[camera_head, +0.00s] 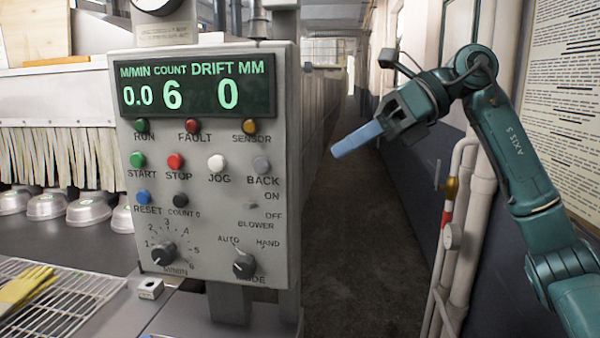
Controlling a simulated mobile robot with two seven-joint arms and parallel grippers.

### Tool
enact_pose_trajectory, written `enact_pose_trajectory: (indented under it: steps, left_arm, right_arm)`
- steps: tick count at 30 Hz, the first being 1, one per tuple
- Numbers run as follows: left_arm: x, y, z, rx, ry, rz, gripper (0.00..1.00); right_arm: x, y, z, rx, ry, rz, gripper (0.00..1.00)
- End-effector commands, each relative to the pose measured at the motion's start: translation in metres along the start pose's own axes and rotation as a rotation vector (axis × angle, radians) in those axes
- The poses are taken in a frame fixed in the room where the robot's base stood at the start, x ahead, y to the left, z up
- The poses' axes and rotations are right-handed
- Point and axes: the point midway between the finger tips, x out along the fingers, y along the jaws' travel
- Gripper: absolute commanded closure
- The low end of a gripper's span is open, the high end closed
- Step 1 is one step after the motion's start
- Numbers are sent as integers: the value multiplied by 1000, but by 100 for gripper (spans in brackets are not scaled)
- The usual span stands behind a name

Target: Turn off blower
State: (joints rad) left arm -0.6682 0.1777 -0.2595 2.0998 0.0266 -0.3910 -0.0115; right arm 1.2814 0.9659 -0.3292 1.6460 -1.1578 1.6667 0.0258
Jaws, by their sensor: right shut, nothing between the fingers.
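The grey control panel (210,240) stands upright at centre left. My left gripper is not in view.
The panel display (198,92) reads 0.0, 6 and 0. START, STOP and other buttons and two dials surround the switch. Metal pans (45,206), a wire rack (75,300) and yellow gloves (25,287) are at left. Pipes (470,215) stand at right; the aisle (345,230) is clear.

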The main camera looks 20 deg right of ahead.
Motion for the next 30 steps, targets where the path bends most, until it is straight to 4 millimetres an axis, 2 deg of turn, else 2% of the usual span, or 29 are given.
enact_pose_trajectory:
  steps: [5,12,18,24,30]
  left_arm:
    - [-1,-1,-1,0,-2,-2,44]
    - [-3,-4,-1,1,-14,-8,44]
    - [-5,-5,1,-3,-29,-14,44]
    - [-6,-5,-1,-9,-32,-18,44]
    - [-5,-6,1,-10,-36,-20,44]
  right_arm:
    - [29,1,0,0,4,4,100]
    - [81,2,0,0,3,6,100]
    - [115,2,1,0,2,6,100]
    - [132,1,0,-1,0,3,100]
    - [135,1,0,-1,0,2,100]
